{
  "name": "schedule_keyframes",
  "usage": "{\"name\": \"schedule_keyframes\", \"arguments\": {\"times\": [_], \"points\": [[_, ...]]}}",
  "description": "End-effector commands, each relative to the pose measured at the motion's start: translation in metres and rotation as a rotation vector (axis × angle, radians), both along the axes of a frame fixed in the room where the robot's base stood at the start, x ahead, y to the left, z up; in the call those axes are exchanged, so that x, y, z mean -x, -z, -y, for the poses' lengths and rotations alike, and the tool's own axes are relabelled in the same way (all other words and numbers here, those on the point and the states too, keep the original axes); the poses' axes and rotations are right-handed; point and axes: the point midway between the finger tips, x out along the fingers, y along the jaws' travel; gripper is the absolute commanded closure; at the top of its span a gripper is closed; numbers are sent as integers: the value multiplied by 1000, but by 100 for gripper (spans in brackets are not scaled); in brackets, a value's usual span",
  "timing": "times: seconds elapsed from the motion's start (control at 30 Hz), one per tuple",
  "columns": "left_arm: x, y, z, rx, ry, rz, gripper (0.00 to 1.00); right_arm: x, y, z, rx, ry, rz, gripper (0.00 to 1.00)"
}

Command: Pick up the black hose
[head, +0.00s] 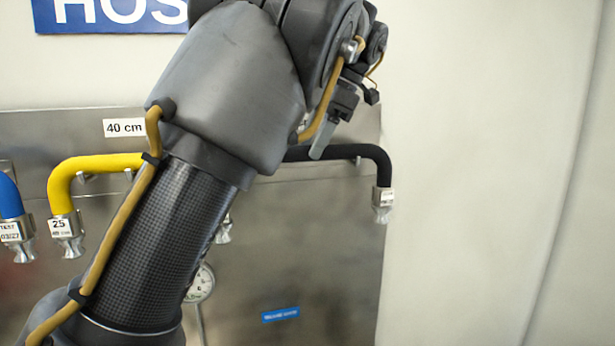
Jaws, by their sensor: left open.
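The black hose (362,152) hangs on the steel panel right of the middle. It runs level, then bends down at the right to a metal end fitting (383,200) with a white tag. Its left part is hidden behind my left arm. My left gripper (325,138) is small in view, at the upper middle, just above and in front of the hose's level run. It is open, with nothing seen between its fingers. I cannot tell how far it is from the hose. My right gripper is not in view.
A yellow hose (95,165) and a blue hose (10,196) hang to the left, with metal end fittings. A round gauge (203,283) sits low, partly behind my arm. A "40 cm" label (124,128) and a blue label (280,314) are on the panel (320,250). Pale wall lies right.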

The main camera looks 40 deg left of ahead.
Motion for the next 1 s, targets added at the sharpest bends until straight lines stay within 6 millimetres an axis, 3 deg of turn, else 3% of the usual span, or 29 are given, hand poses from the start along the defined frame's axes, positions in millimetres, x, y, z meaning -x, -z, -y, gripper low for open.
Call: {"name": "schedule_keyframes", "arguments": {"times": [0.4,0.7,1.0], "points": [[10,42,-16,1,-2,-4,46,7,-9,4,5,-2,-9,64],[11,48,-18,-1,0,-1,46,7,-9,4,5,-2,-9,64],[11,48,-18,-1,0,-1,83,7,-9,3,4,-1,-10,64]]}}
